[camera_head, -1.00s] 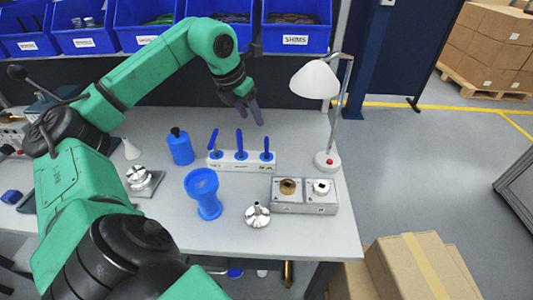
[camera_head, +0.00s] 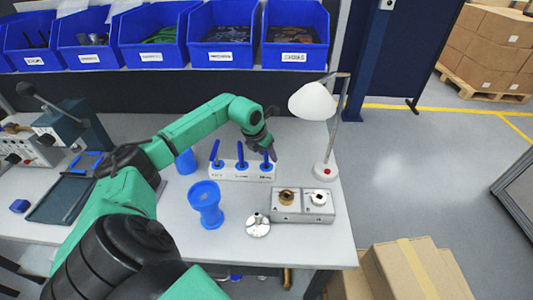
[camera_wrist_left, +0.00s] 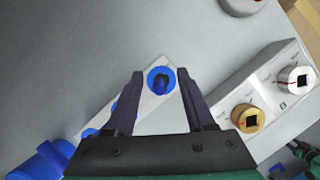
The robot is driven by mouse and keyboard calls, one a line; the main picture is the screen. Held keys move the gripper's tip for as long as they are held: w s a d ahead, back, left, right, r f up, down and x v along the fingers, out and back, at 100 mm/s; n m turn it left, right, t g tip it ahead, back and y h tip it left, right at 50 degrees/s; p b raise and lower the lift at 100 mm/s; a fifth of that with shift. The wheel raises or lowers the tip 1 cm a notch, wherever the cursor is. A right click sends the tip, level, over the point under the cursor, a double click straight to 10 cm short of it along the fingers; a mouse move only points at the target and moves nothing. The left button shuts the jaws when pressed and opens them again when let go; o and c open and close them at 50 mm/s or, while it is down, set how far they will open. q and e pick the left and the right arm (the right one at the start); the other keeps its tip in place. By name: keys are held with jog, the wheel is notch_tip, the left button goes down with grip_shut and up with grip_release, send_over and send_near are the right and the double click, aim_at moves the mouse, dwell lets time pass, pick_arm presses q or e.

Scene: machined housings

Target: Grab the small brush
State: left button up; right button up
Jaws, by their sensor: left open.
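A white holder (camera_head: 238,174) on the table carries three upright blue-handled tools: a left one (camera_head: 216,155), a middle one (camera_head: 240,156) and a right one (camera_head: 266,160). I cannot read which is the small brush. My left gripper (camera_head: 272,152) is at the right tool, partly covering it in the head view. In the left wrist view the open dark fingers (camera_wrist_left: 162,76) stand on either side of the right tool (camera_wrist_left: 161,80), seen from above, with gaps visible. The lower parts of the holder are partly hidden by a finger there. My right gripper is not seen.
A grey metal block (camera_head: 302,207) with two round fittings is right of the holder. A blue cup-like part (camera_head: 206,206) and a metal flanged part (camera_head: 258,227) stand in front. A white lamp (camera_head: 313,102) is close on the right. Blue bins (camera_head: 222,34) line the back shelf.

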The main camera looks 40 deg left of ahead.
pick_arm(q)
grip_shut()
